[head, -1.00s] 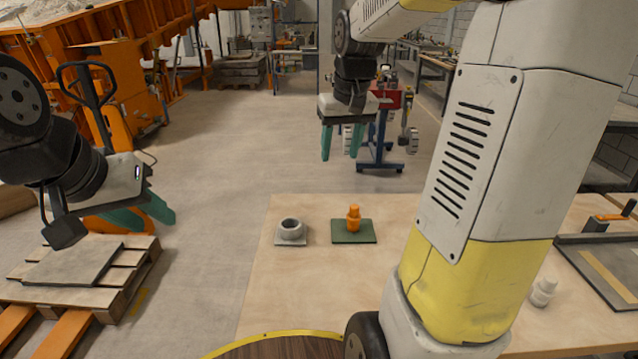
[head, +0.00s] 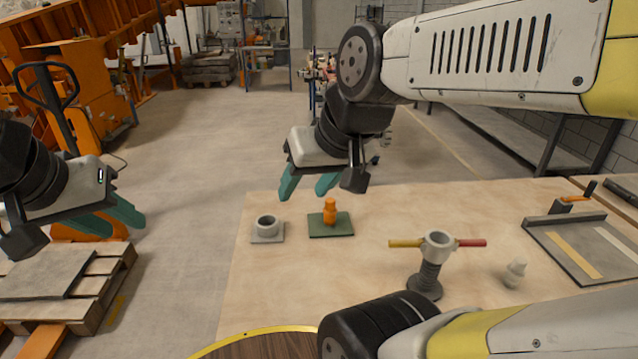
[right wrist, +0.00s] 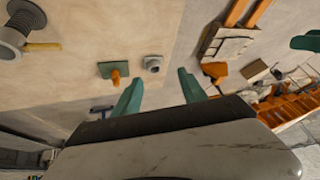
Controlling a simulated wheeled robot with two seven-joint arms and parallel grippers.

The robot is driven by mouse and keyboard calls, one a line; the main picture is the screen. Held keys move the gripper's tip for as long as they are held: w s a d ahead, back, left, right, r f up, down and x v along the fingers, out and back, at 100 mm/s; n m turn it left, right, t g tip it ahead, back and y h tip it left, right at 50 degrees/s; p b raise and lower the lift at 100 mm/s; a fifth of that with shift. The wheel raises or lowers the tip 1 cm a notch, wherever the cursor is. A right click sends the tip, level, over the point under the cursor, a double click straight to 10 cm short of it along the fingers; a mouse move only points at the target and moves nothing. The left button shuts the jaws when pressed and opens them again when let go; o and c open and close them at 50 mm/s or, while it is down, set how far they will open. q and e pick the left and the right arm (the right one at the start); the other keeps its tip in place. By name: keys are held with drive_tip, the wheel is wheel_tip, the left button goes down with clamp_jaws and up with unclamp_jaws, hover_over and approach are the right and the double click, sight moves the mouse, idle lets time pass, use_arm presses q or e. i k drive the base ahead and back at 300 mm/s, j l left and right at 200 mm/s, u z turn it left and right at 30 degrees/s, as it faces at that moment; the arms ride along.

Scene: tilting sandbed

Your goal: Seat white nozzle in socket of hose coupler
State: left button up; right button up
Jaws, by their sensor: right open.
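The white nozzle (head: 515,273) stands on the right part of the table in the head view. The hose coupler (head: 437,246) stands to its left on a dark ribbed stem, with a yellow handle on the left and a red one on the right. Its ring-shaped top looks empty. Part of the coupler (right wrist: 14,32) shows at the upper left of the right wrist view. My right gripper (head: 304,190) is open and empty, above the table's far left part, away from nozzle and coupler. My left gripper (head: 124,225) is open and empty, left of the table.
An orange nozzle-like piece (head: 330,211) stands on a green pad (head: 345,231). A grey ring on a square base (head: 268,231) is left of it. A grey tray (head: 552,248) lies at the right. The table's middle (head: 330,275) is clear.

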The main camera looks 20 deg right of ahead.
sight(439, 245)
drive_tip(key=z, duration=2.35)
